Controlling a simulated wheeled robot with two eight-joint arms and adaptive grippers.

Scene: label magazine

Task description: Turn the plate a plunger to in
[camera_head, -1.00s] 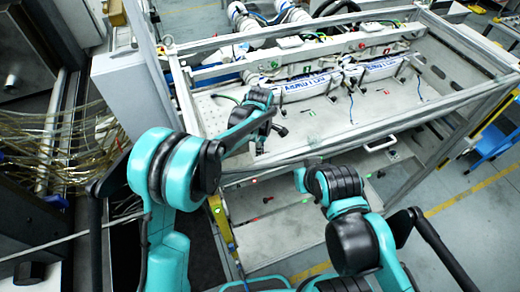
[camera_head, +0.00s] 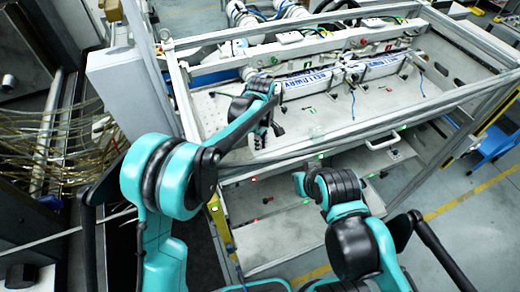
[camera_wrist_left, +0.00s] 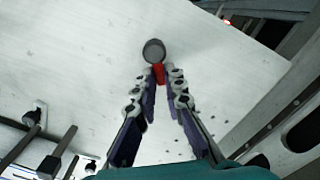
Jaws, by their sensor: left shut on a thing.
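My left gripper (camera_head: 262,132) hangs from the left arm over the white plate at the left of the bench frame. In the left wrist view the fingers (camera_wrist_left: 158,85) converge on a small red piece (camera_wrist_left: 158,73), which I take as part of the plunger. A round grey knob (camera_wrist_left: 154,50) sits just beyond the fingertips, next to the red piece. The white plate surface (camera_wrist_left: 90,60) lies around it. In the head view the plunger is too small and too covered to make out.
A metal frame (camera_head: 440,108) surrounds the white plate (camera_head: 330,118). Blue-and-white lettered strips (camera_head: 312,82) lie along its back. A lower shelf (camera_head: 275,238) sits under the frame. Bundled tubes (camera_head: 55,150) hang at the left, and a blue bin (camera_head: 495,140) stands at the right.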

